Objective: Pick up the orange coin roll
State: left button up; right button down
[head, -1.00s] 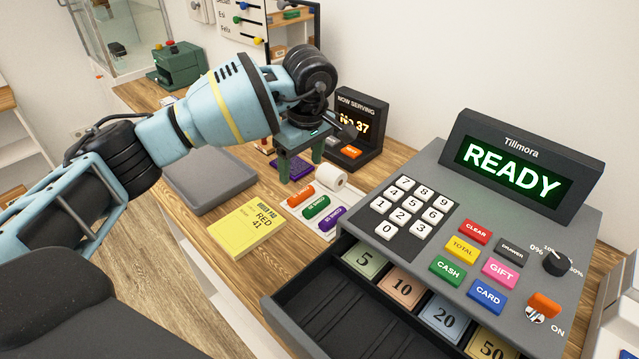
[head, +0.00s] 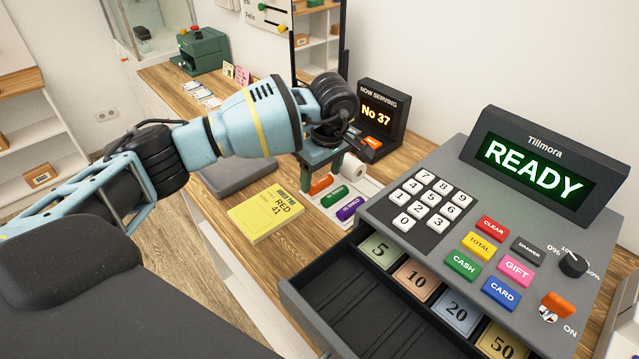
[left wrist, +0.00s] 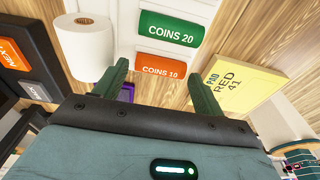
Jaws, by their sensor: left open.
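In the left wrist view the roll, marked COINS 10 (left wrist: 161,66), shows between the two green fingertips (left wrist: 158,70). The gripper is open and empty. I cannot tell whether the fingertips are level with the roll or just above it. A green coin roll (head: 334,196), marked COINS 20 (left wrist: 171,27), lies beside it, and a purple coin roll (head: 350,207) lies beyond the green one. My right gripper is not in view.
A white paper roll (head: 355,170) stands close behind the coin rolls. A yellow pad (head: 266,211) lies left of them. The cash register (head: 400,238) with its open drawer (head: 345,300) is at the right. A number display (head: 383,115) stands behind; a grey tray (head: 235,176) lies left.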

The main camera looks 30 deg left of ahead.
pick_arm(q)
jog(key=shift+a+f, duration=0.1)
jog(key=shift+f, duration=0.5)
jog(key=c, duration=0.8)
jog(key=shift+c, duration=0.2)
jog(key=shift+r, duration=0.1)
jog(key=shift+r, duration=0.4)
jog(key=r, duration=0.2)
jog(key=shift+s+a+r, duration=0.15)
jog(key=shift+s+r, duration=0.2)
jog(key=shift+s, duration=0.05)
jog(key=s+a, duration=0.1)
jog(key=s, duration=0.4)
jog(key=s+a+r, duration=0.1)
jog(key=s, duration=0.3)
jog(key=s+a, duration=0.1)
jog(key=s, duration=0.4)
jog(key=shift+s+a+r+b, duration=0.2)
jog(key=shift+s+a+b, duration=0.15)
